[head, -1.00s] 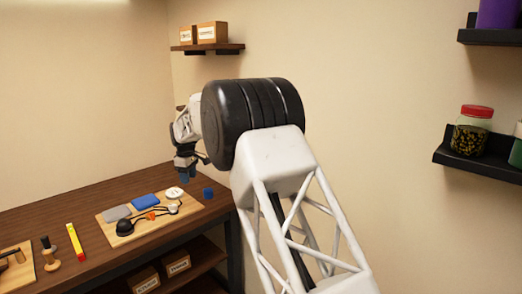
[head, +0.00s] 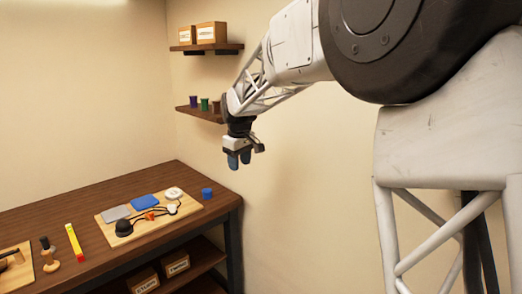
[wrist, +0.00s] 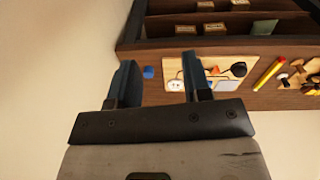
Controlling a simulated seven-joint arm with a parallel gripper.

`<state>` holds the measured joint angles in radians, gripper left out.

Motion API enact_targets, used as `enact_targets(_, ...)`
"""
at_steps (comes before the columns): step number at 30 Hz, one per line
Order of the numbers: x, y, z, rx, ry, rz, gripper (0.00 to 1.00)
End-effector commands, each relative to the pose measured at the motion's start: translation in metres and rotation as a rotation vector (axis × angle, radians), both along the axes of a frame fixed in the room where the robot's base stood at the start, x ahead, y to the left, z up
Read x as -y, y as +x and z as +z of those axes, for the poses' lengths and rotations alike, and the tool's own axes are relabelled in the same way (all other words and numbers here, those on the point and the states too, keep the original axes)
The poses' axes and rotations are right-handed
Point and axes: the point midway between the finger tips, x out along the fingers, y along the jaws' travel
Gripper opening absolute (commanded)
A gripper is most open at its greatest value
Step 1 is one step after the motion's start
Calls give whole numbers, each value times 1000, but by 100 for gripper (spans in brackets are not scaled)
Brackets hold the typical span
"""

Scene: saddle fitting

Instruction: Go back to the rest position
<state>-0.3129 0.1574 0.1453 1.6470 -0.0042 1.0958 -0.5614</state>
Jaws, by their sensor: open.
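My gripper (head: 239,161) hangs in the air to the right of the workbench (head: 150,178), above and beyond its right end. Its two blue fingers are apart with nothing between them; they also show in the wrist view (wrist: 158,82). The fingers point down in the head view. A wooden board (head: 178,222) on the bench holds a grey pad, a blue pad (head: 145,202), a white round piece (head: 174,193) and a black knob with cords (head: 124,227). A small blue cylinder (head: 207,193) stands right of the board.
A yellow stick (head: 74,242) and wooden-handled tools (head: 49,259) lie at the left of the bench. Wall shelves (head: 200,111) with small pots and boxes (head: 211,33) are behind my gripper. Labelled boxes (head: 176,262) sit under the bench. The air around my gripper is clear.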

Motion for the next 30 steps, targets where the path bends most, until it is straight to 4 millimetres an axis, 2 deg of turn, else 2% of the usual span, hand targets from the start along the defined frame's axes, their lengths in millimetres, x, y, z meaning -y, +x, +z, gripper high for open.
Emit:
enact_targets(3,25,-26,10,8,5,-52,45)
enact_targets(13,85,-98,26,27,21,-199,45)
enact_targets(21,128,-162,30,43,35,-316,45)
enact_targets(30,170,-236,25,61,51,-450,45)
